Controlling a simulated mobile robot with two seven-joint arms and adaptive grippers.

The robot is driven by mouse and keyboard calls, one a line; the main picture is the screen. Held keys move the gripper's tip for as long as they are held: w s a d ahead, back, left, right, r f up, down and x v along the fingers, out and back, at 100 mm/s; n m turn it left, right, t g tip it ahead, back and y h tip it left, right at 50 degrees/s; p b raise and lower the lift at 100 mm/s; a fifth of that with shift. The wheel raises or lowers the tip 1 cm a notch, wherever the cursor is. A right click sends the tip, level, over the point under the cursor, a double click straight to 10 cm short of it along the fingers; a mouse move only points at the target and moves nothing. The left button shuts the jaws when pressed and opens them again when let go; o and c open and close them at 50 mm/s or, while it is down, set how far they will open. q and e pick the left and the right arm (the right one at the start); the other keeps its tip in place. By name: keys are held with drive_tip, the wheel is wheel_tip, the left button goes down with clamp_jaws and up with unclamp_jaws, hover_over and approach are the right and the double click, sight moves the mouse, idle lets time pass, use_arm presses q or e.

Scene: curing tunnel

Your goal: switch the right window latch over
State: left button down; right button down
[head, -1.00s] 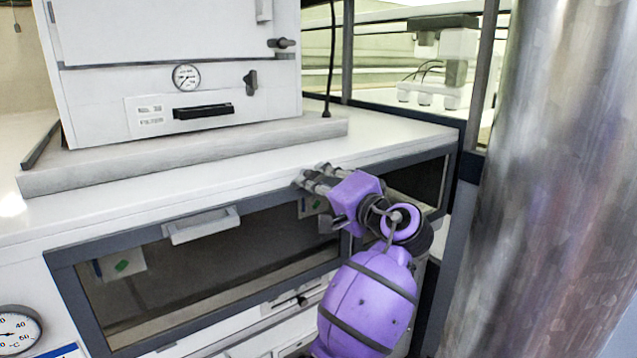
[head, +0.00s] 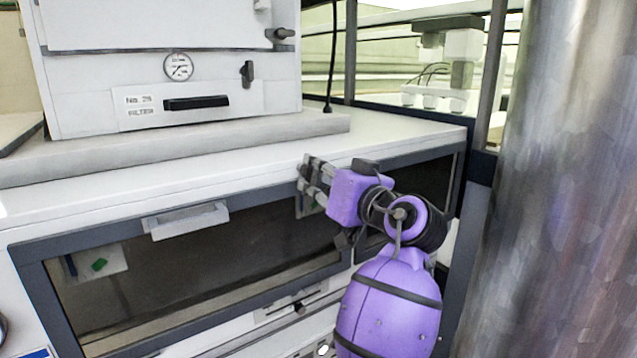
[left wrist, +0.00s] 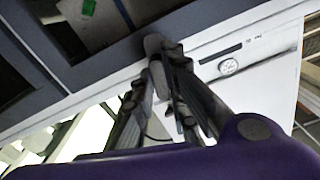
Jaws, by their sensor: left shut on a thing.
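My left gripper (head: 308,177), purple with grey fingers, is at the upper frame of the dark sliding window (head: 200,265), right of the window's white pull handle (head: 187,220). In the left wrist view its fingers (left wrist: 160,62) are shut on a small grey rounded piece, the right window latch (left wrist: 153,44), at the edge of the dark frame. In the head view the fingers hide the latch, so which way it points cannot be told there. My right gripper is not in view.
A white oven with a dial gauge (head: 178,67) and black handle (head: 196,103) stands on a grey slab (head: 130,155) above the window. A large metal cylinder (head: 560,180) fills the right side. A black cable (head: 331,60) hangs behind the oven.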

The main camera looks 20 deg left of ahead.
use_arm(q)
drive_tip(key=shift+n+b, duration=0.6)
drive_tip(key=shift+n, duration=0.7)
drive_tip(key=shift+r, duration=0.1)
drive_tip(key=c, duration=1.8)
unclamp_jaws()
drive_tip(key=shift+o, duration=0.2)
drive_tip(key=v, duration=1.2)
